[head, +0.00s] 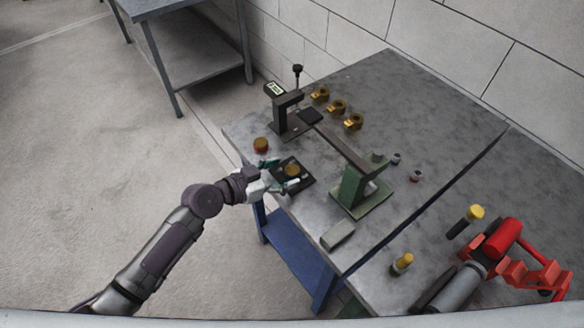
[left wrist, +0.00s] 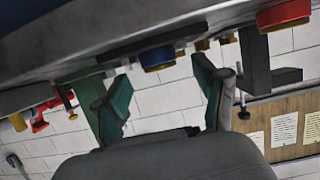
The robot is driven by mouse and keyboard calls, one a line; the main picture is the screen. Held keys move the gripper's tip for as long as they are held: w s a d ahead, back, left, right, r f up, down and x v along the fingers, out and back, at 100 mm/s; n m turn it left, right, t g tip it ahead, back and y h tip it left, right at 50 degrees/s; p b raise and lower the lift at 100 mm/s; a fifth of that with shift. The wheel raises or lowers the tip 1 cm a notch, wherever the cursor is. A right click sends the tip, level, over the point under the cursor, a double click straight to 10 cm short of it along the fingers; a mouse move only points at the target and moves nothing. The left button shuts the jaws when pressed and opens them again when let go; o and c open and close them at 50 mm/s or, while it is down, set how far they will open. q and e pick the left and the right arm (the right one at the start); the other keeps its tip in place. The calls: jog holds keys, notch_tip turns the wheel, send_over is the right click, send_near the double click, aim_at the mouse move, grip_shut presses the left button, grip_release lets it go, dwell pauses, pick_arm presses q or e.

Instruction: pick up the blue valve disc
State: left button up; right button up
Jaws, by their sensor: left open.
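My left gripper (head: 279,174) is open, with teal fingers pointing at the disc from the left. In the left wrist view the fingers (left wrist: 162,78) stand apart, with the disc between and beyond their tips. I cannot tell whether they touch it. My right gripper is out of view.
A red disc with a brass top (head: 261,145) stands on the table left of the pad. A green and dark fixture (head: 352,190) stands to the right. Several brass fittings (head: 336,106) lie behind. A grey block (head: 338,235) is near the front edge. Red equipment (head: 500,240) is at lower right.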

pick_arm(q)
jog(key=shift+x, duration=1.2)
jog(key=shift+c, duration=0.9)
grip_shut()
notch_tip(320, 180, up, 9)
jog(key=shift+w+a+f, duration=0.1)
jog(key=w+a+b, duration=0.2)
jog(key=w, duration=0.1)
jog(key=w+a+n+t+y+b, duration=0.1)
jog(key=w+a+b, duration=0.1)
jog(key=w, duration=0.1)
jog(key=w+a+n+t+y+b, duration=0.1)
jog(key=w+a+b, duration=0.1)
jog(key=shift+w+f, duration=0.4)
jog(key=w+a+n+t+y+b, duration=0.2)
jog(key=w+a+b, duration=0.2)
jog(key=w+a, duration=0.2)
send_over(245, 134)
jog(key=shift+n, duration=0.3)
notch_tip(245, 134, down, 4)
jog(key=shift+f, duration=2.25)
